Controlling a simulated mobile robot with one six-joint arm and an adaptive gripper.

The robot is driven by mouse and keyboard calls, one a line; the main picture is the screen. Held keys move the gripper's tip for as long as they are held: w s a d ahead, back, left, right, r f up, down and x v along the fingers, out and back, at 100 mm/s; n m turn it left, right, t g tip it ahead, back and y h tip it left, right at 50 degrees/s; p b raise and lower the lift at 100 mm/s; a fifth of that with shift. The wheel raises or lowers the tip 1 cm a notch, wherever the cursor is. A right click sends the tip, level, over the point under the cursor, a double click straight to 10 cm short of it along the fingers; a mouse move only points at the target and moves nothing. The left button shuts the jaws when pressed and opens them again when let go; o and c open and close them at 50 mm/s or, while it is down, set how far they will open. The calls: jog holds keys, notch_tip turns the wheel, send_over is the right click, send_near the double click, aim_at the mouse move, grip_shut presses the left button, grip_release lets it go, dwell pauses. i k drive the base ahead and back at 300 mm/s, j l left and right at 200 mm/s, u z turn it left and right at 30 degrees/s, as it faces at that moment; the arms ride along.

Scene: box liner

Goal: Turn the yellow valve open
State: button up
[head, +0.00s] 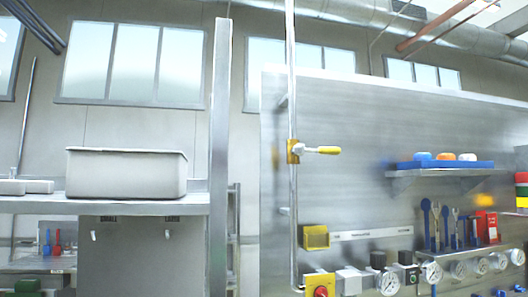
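The yellow valve (294,152) sits on a thin vertical metal pipe (292,80) left of the picture's middle right. Its lever has a yellow grip (328,150) and points right, level and across the pipe. The valve and its lever are in full view with nothing in front of them. My gripper is not in view.
A steel panel (370,120) stands behind the pipe. A shelf (440,171) with small bowls, hanging tools and several gauges (389,283) lie to the right. A red knob on a yellow box (318,280) is below. A grey bin (126,172) stands at left.

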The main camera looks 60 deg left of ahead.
aim_at(298, 150)
jog(key=u, duration=1.9)
